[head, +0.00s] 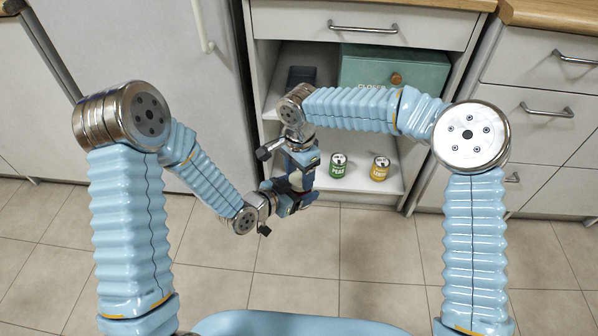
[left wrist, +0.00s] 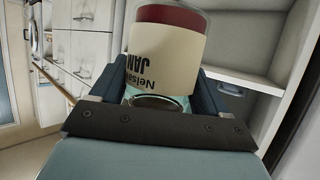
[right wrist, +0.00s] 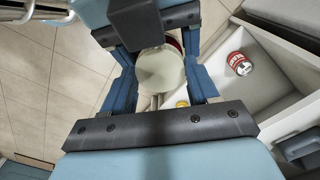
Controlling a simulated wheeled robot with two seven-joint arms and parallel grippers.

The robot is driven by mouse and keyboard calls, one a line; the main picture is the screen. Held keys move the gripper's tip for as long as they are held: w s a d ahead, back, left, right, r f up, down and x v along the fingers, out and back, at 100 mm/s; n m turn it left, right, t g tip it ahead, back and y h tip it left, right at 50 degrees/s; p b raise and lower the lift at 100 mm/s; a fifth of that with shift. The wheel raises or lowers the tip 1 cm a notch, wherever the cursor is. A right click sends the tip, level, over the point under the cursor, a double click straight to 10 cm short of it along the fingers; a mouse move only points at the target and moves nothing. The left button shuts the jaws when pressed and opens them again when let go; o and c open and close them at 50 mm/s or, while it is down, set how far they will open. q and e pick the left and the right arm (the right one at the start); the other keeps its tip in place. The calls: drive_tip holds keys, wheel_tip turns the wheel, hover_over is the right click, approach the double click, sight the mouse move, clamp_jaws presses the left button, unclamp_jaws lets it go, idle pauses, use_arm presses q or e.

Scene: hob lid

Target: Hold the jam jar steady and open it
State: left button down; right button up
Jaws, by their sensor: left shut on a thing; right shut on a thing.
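The jam jar (left wrist: 165,52) has a cream label with dark lettering and a dark red band at its far end. In the left wrist view it sits between the fingers of my left gripper (left wrist: 160,88), which is shut on it. In the right wrist view a pale round part of the jar (right wrist: 160,72) lies between the fingers of my right gripper (right wrist: 160,85), also shut on it. In the head view the right gripper (head: 302,165) is just above the left gripper (head: 290,200), with the jar mostly hidden between them. I cannot tell whether the lid is loose.
A green can (head: 338,167) and a yellow can (head: 379,169) stand on the low shelf of the open cabinet (head: 395,205) behind the jar. A green box (head: 370,68) and a dark object (head: 301,76) are on the shelf above. The tiled floor (head: 345,255) in front is clear.

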drive_tip(key=n, duration=0.5)
drive_tip(key=shift+w+a+r+n, duration=0.1)
drive_tip(key=shift+a+r+n, duration=0.05)
drive_tip(key=shift+n, duration=0.15)
drive_tip(key=n, duration=0.4)
drive_tip(key=shift+n, duration=0.3)
